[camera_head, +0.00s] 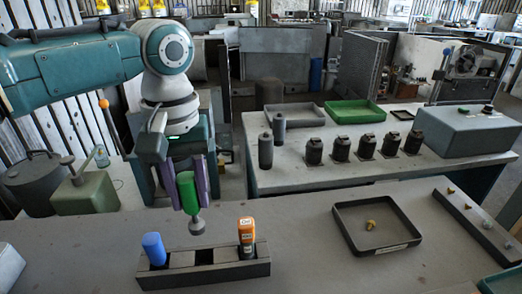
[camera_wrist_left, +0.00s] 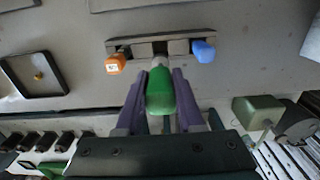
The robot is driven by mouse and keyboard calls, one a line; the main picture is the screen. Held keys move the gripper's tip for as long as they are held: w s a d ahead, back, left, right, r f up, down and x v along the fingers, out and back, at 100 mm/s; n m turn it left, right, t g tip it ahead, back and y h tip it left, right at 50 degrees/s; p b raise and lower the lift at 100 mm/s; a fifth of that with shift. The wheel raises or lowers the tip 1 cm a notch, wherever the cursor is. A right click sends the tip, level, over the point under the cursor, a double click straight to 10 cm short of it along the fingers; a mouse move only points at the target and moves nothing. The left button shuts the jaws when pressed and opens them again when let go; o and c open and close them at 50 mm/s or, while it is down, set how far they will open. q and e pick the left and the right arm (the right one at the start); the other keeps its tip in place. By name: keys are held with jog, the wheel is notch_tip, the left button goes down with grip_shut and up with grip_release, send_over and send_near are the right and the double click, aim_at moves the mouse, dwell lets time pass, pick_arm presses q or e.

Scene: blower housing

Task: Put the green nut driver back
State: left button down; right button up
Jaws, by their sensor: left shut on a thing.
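The green nut driver (camera_head: 188,193) is held in my left gripper (camera_head: 187,185), whose purple fingers are shut on its green handle. It points down, with its grey end above the rack's back edge in the head view. The rack (camera_head: 205,273) is a dark holder on the near table, with a blue-handled driver (camera_head: 154,249) at its left and an orange-handled driver (camera_head: 246,236) at its right. Between them are empty places. In the left wrist view, the green handle (camera_wrist_left: 160,92) lies between the fingers, pointing toward the rack's middle (camera_wrist_left: 150,40). My right gripper is not in view.
A dark tray (camera_head: 377,225) with a small yellow part stands to the right on the near table. A strip with several small fittings (camera_head: 477,226) lies at far right. The table between rack and tray is clear. A second table behind holds several black parts.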

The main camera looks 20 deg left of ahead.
aim_at(196, 225)
pick_arm(q)
notch_tip(196, 225, down, 6)
jog(key=b, duration=0.6)
jog(key=shift+f, duration=0.6)
jog(key=shift+f, duration=0.2)
